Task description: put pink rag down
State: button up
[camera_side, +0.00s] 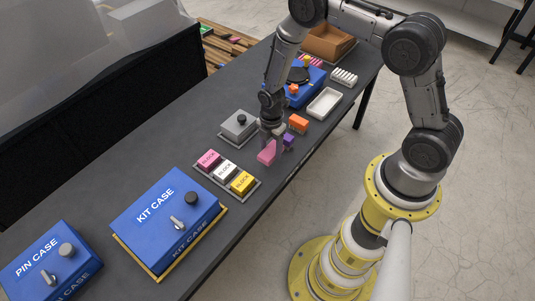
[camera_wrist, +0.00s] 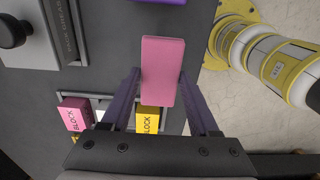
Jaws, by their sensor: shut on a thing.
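The pink rag (camera_side: 267,152) is a small flat pink block-like piece in the side view. It also shows in the wrist view (camera_wrist: 163,70), upright in the picture between the two purple fingers. My gripper (camera_side: 272,142) is shut on the rag, above the dark bench top near its front edge. The gripper also shows in the wrist view (camera_wrist: 160,80). I cannot tell whether the rag's lower end touches the bench.
A tray with pink (camera_side: 209,160), white (camera_side: 225,171) and yellow (camera_side: 242,182) blocks lies close by. A grey box (camera_side: 239,125) with a black knob, a purple piece (camera_side: 289,141) and an orange block (camera_side: 298,123) are near. Blue cases (camera_side: 165,215) stand at the lower left.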

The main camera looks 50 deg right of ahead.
aim_at(268, 154)
jog(key=shift+w+f, duration=0.65)
jog(key=shift+f, duration=1.65)
jog(key=shift+f, duration=0.15)
jog(key=o, duration=1.2)
